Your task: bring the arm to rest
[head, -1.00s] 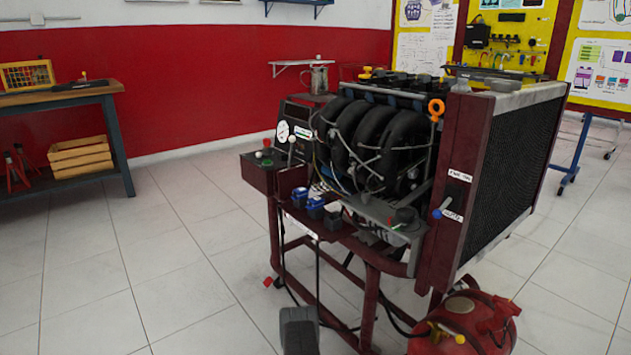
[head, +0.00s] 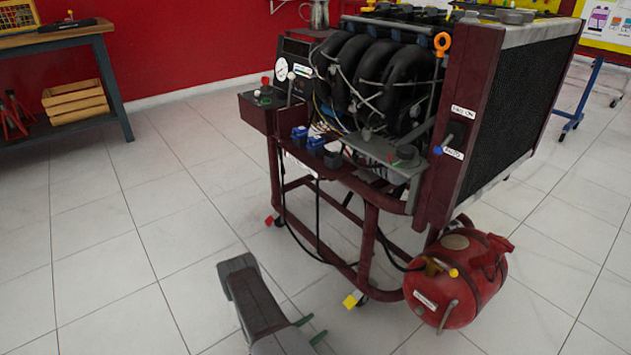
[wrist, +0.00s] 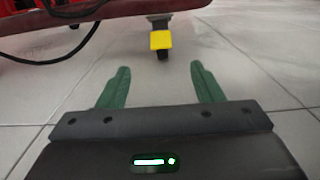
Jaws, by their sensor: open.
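My gripper (head: 311,329) is low over the tiled floor in front of the engine trainer, at the bottom of the head view, with my dark arm link above and left of it. In the wrist view its two green fingers (wrist: 160,86) stand wide apart with only floor between them. Nothing is held. The engine trainer (head: 370,214), a dark red frame carrying a black engine and a radiator, stands beyond my gripper. A yellow-marked caster (wrist: 161,41) of the trainer is ahead of the fingers and apart from them.
A red air tank (head: 455,290) lies on the floor right of my gripper, by the trainer. A black cable (head: 318,220) hangs down the trainer's frame. A workbench (head: 60,38) with a wooden crate below stands at the left. The floor (head: 120,270) at the left is clear.

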